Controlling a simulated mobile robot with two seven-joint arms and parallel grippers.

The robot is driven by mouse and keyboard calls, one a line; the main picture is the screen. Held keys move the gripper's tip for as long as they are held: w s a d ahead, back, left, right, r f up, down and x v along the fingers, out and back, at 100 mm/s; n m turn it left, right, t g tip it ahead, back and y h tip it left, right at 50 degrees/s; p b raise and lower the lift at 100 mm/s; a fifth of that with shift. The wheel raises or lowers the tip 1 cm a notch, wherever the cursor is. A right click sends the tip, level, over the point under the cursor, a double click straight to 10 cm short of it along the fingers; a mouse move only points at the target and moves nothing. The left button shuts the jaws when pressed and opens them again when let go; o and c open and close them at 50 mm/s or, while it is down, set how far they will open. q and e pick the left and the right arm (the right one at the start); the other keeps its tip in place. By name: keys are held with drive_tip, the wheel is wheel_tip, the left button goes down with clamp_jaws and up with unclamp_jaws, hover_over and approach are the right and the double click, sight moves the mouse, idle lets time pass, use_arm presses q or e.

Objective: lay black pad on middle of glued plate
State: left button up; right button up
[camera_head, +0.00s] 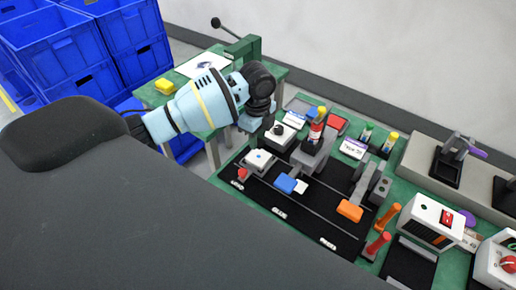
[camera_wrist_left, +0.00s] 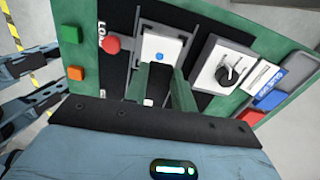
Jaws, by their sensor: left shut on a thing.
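My left gripper (camera_head: 268,104) hangs over the near left part of the green bench in the head view. In the left wrist view its two green fingers (camera_wrist_left: 159,78) are shut on a small dark thing (camera_wrist_left: 158,84), which seems to be the black pad, mostly hidden between them. A white plate (camera_wrist_left: 160,45) with a blue dot sits in a fixture just beyond the fingertips. It also shows in the head view (camera_head: 259,158), below the gripper. I cannot tell whether the pad touches the plate. My right gripper is not in view.
A red button (camera_wrist_left: 112,45) stands beside the plate, and a box with a black knob (camera_wrist_left: 226,72) is on its other side. A press with a grey arm (camera_head: 312,150) and an orange block (camera_head: 350,211) stand farther right. Blue crates (camera_head: 75,55) are stacked at the back left.

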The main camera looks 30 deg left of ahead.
sight(258, 156)
use_arm(q)
drive_tip(key=shift+f, duration=2.45)
drive_tip(key=shift+f, duration=0.15)
drive_tip(key=o, duration=0.9)
wheel_tip(258, 156, up, 12)
drive_tip(key=shift+r, duration=0.15)
